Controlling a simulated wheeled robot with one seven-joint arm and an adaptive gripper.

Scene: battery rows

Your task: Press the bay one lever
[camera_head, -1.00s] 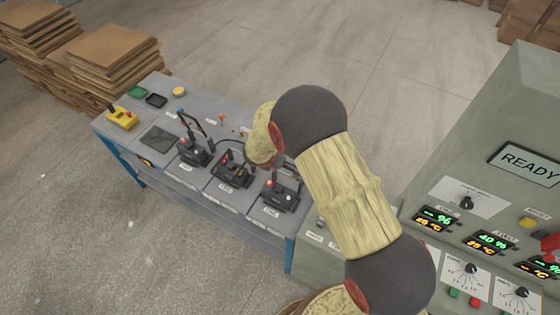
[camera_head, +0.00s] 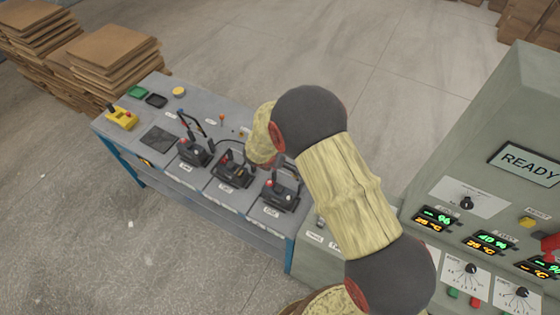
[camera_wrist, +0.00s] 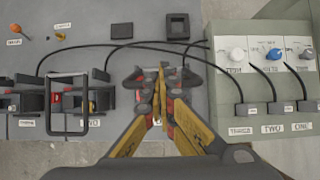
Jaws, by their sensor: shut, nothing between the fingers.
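The bay one unit (camera_head: 280,195) is the dark box nearest the right end of the grey bench in the head view, with a red knob and an upright lever. In the wrist view, my gripper (camera_wrist: 160,78) is shut, its yellow fingers meeting over the bay one unit (camera_wrist: 184,82). The fingers cover much of that unit and its lever, so I cannot tell whether they touch it. In the head view the gripper itself cannot be made out behind my arm. The bay two unit (camera_head: 232,172) and the bay three unit (camera_head: 194,152) stand to its left.
Black cables (camera_wrist: 135,44) run across the bench behind the units. A pale green cabinet (camera_wrist: 225,60) with knobs and plugs stands right of the gripper. A panel reading READY (camera_head: 527,165) stands at the right. Cardboard stacks (camera_head: 112,55) are beyond the bench.

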